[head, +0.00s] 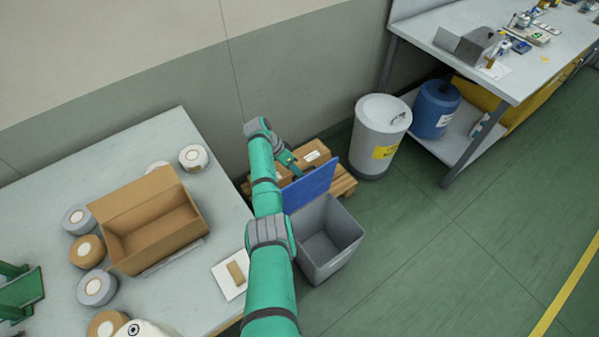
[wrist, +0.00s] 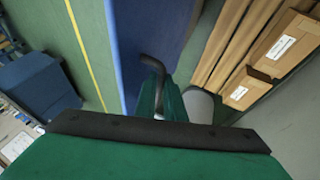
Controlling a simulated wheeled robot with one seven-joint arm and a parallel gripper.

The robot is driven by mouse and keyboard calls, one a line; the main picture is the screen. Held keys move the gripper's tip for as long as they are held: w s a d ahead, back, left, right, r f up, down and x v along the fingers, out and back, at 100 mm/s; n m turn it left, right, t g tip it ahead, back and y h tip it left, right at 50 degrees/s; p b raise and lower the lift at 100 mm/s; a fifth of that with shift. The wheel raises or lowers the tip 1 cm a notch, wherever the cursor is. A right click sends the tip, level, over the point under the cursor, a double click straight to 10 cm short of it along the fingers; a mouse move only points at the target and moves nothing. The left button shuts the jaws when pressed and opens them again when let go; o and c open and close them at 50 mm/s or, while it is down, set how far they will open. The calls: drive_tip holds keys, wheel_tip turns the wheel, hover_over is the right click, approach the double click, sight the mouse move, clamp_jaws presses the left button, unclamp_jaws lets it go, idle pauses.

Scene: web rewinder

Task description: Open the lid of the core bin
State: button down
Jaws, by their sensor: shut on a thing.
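The core bin (head: 345,255) is a grey open-topped bin on the floor beside the table, and its inside looks empty. Its blue lid (head: 312,187) stands raised, steeply tilted up at the far side of the opening. My gripper (head: 290,162) is behind the lid's upper edge, partly hidden by it. In the wrist view the lid (wrist: 150,25) fills the upper middle, with a dark bent handle (wrist: 152,63) on it. My green fingers (wrist: 161,103) are shut on this handle.
Cardboard boxes (head: 313,155) on a wooden pallet stand close behind the lid. A white drum (head: 375,135) and a blue drum (head: 434,108) are farther right. The table (head: 215,215) with an open carton (head: 150,220) and rolls is left. The green floor to the right is clear.

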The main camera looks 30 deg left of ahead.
drive_tip(key=shift+a+r, duration=0.15)
drive_tip(key=shift+a, duration=0.05)
drive_tip(key=c, duration=1.8)
unclamp_jaws()
drive_tip(key=shift+w, duration=0.15)
drive_tip(key=shift+c, duration=0.2)
drive_tip(key=v, duration=1.1)
drive_tip(key=shift+s+a, duration=0.3)
